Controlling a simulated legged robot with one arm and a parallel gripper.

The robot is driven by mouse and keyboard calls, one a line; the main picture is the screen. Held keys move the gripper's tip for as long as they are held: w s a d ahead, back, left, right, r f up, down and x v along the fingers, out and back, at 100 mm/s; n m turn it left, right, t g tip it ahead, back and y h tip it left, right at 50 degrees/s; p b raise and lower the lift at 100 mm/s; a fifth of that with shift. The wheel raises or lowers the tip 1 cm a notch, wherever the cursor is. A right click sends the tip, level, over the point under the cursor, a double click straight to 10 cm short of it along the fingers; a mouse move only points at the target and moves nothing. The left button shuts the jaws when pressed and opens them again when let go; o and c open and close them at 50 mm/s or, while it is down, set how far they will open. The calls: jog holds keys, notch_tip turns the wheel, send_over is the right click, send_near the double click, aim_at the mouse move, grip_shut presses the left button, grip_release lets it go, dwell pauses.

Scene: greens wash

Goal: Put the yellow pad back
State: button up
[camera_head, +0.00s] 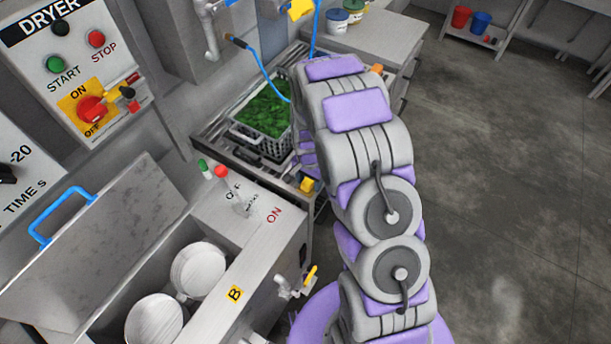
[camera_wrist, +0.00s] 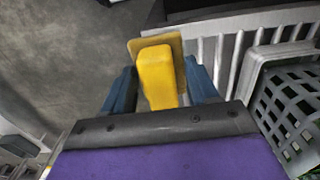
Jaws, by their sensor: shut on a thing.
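The yellow pad (camera_wrist: 157,78) is between the two dark blue fingers of my gripper (camera_wrist: 160,92) in the wrist view. It has a blocky yellow body and a flat tan plate at its far end. My gripper is shut on the yellow body. In the head view my arm hides most of the gripper. A small yellow piece (camera_head: 307,184) shows below my wrist there, at the near right edge of the rack, and seems to be the held pad. Whether the pad touches the rack cannot be told.
A grey crate of greens (camera_head: 264,139) stands on the slatted rack (camera_head: 211,131), and its side shows in the wrist view (camera_wrist: 290,112). A steel basin with a raised lid (camera_head: 95,258) is nearer. A blue hose (camera_head: 262,68) hangs behind. Open floor (camera_head: 500,180) lies right.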

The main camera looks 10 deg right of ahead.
jog(key=w, duration=0.4)
jog(key=shift+w+a+f, duration=0.1)
jog(key=shift+w+f, duration=0.15)
jog(key=shift+f, duration=0.05)
notch_tip(320, 180, down, 3)
jog(key=shift+f+b, duration=0.2)
jog(key=shift+b, duration=0.45)
jog(key=o, duration=1.1)
